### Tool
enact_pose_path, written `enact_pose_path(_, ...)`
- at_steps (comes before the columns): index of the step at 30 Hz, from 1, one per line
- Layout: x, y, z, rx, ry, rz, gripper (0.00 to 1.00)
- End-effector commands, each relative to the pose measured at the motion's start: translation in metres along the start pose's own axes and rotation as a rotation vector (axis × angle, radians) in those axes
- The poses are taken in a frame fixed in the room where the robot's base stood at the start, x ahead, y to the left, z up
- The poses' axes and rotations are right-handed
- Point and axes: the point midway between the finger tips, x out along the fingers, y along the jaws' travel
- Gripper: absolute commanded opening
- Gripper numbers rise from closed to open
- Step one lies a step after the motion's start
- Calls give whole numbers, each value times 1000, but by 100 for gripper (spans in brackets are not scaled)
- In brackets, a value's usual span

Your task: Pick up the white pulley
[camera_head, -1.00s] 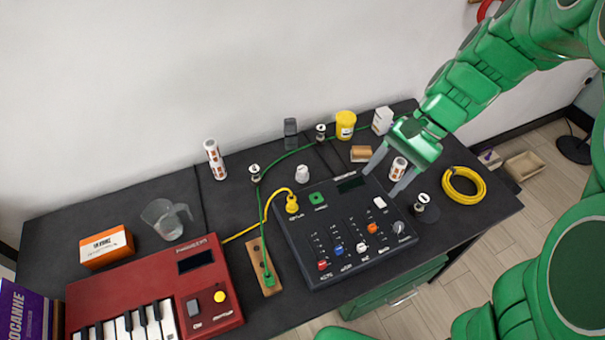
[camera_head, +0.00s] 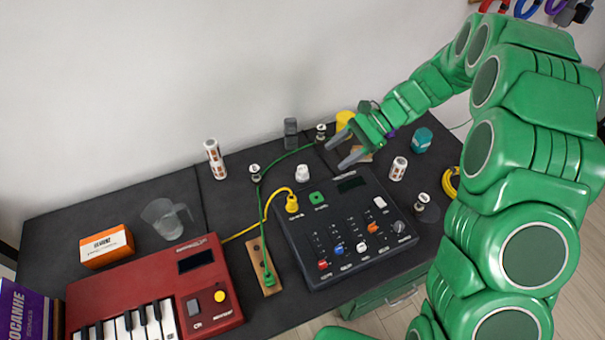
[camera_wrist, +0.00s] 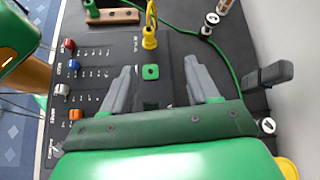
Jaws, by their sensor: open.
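The white pulley (camera_head: 302,173) is a small, pale, knob-like piece standing on the black tabletop, just behind the dark mixer panel (camera_head: 296,246) in the head view. My gripper (camera_head: 335,155) is open and empty, to the right of the pulley and apart from it, with its fingers pointing left. In the wrist view my gripper (camera_wrist: 160,65) has its two grey fingers spread over the mixer around the green square button (camera_wrist: 150,72). I cannot make out the pulley clearly there; the finger on the right may hide it.
A green cable (camera_head: 284,157) runs behind the pulley, and a yellow plug (camera_head: 292,204) stands in front of it. Spools (camera_head: 254,170) and a dark grey block (camera_head: 291,134) stand near the wall. A red keyboard (camera_head: 150,300) lies at the left front.

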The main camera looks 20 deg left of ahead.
Motion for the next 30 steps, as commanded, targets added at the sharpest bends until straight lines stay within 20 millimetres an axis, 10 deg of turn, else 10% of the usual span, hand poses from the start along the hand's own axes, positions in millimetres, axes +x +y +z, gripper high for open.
enact_pose_path(30,99,-73,-123,273,-231,-112,60)
